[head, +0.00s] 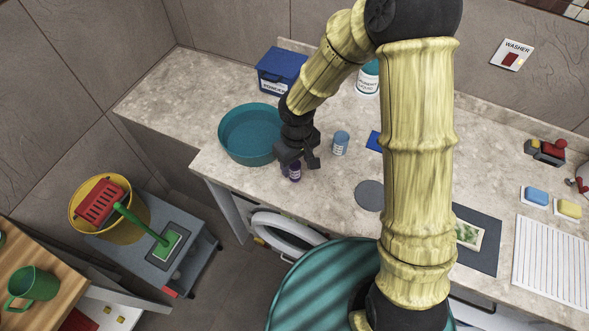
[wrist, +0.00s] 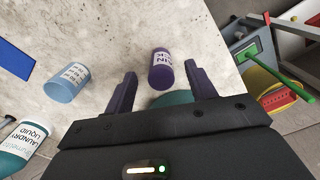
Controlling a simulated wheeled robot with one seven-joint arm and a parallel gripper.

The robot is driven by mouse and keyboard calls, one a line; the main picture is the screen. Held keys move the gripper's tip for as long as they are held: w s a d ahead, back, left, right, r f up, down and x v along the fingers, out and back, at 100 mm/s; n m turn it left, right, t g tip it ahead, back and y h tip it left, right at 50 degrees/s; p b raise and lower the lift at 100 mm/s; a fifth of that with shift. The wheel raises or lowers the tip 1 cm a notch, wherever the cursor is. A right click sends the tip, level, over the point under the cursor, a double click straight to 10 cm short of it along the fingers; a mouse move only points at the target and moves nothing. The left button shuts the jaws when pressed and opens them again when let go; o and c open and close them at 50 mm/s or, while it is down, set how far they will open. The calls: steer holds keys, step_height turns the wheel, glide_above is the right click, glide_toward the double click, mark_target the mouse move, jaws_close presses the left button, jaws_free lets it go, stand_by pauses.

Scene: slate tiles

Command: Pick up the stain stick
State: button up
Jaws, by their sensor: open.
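The stain stick (wrist: 161,70) is a small purple cylinder with a white label, partly readable as "IN" and "CK" in the wrist view. In the head view the stain stick (head: 295,172) stands on the stone counter near its front edge, partly hidden by my gripper. My gripper (head: 303,160) is over it from behind in the head view. In the wrist view the open fingers of my gripper (wrist: 160,88) are on either side of the stick's line, with gaps on both sides. I see no contact between finger and stick.
A teal basin (head: 247,135) is left of my gripper, close to it. A light blue labelled cup (head: 341,143) stands to the right. A blue box (head: 281,72) and a laundry liquid bottle (head: 367,80) stand behind. A grey disc (head: 369,195) lies nearer the front edge.

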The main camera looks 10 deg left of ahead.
mark_target(295, 171)
steer(key=shift+f, duration=0.25)
steer(key=shift+w+a+f+p, duration=0.1)
steer(key=shift+f+p, duration=0.05)
steer(key=shift+f, duration=0.7)
steer(key=shift+w+a+f+p, duration=0.1)
steer(key=shift+w+f+p, duration=0.1)
steer(key=shift+f, duration=0.6)
steer(key=shift+w+a+f+p, duration=0.1)
steer(key=shift+f+p, duration=0.05)
steer(key=shift+f, duration=0.7)
steer(key=c, duration=1.1)
steer(key=shift+r, duration=0.15)
step_height(295, 171, up, 10)
steer(key=shift+f, duration=0.1)
